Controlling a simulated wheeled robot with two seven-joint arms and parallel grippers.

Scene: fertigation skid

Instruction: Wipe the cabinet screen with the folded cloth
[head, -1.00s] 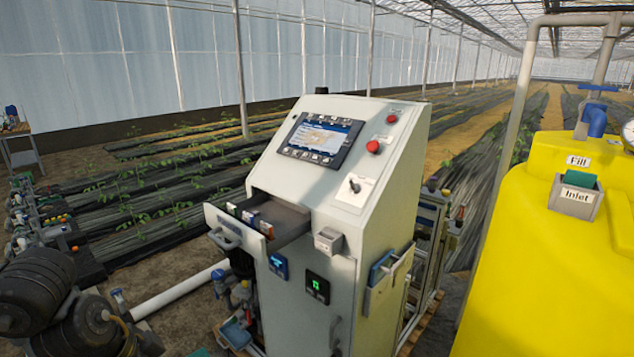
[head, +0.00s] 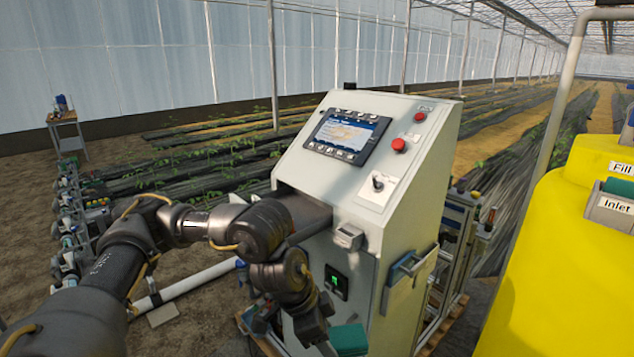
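The cabinet (head: 330,230) stands in the middle of the head view. Its screen (head: 347,135) is on the sloped upper face, in a dark frame with buttons along its edges. My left arm reaches in from the left across the cabinet's front, with its wrist bent downward. My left gripper (head: 326,343) is low in front of the cabinet, well below the screen. It appears shut on a teal folded cloth (head: 348,339) at the bottom edge of the view; the fingertips are partly hidden. My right gripper is not in view.
A red button (head: 399,145) and a rotary switch (head: 378,184) sit right of the screen. A side holder (head: 410,270) is on the cabinet's right. The yellow tank (head: 570,260) carries an inlet holder (head: 611,210) with a green item. My arm hides the open drawer's front.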

